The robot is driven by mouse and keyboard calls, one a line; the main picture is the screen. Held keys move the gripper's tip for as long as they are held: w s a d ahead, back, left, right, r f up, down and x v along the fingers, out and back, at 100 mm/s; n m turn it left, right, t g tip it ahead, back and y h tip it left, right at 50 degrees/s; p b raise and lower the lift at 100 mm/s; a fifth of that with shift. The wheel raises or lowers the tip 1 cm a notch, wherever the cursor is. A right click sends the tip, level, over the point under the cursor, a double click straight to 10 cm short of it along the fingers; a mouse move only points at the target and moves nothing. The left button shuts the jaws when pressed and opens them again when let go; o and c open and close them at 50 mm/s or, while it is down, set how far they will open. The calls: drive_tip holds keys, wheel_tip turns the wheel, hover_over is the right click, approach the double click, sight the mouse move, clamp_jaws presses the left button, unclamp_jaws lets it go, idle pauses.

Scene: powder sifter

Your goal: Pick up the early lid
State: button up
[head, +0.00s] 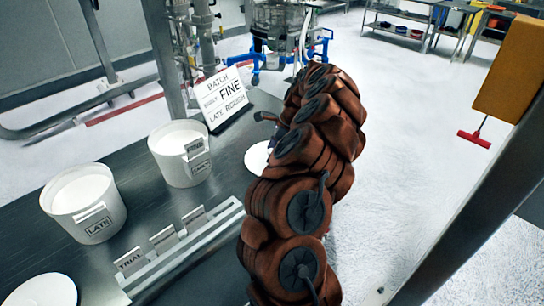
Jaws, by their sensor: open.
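A white round lid (259,157) lies on the steel table just right of the tub labelled EARLY (178,165); my brown-padded arm hides its right part. A second white lid (42,292) lies at the bottom left, near the tub labelled LATE (86,212) and cut by the picture edge. I see no label on either lid. My gripper (267,118) shows only as a small dark part sticking out left of my arm, above the right-hand lid in the picture. It is open; its fingertips are mostly hidden, and no held thing shows.
Both tubs are open and hold white powder. A batch sign (222,97) stands behind the EARLY tub. A metal rack (185,250) with several tags, one reading TRIAL, lies along the front. A dark post crosses the lower right.

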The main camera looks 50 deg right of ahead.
drive_tip(key=shift+f, duration=0.1)
clamp_jaws()
idle(0.5)
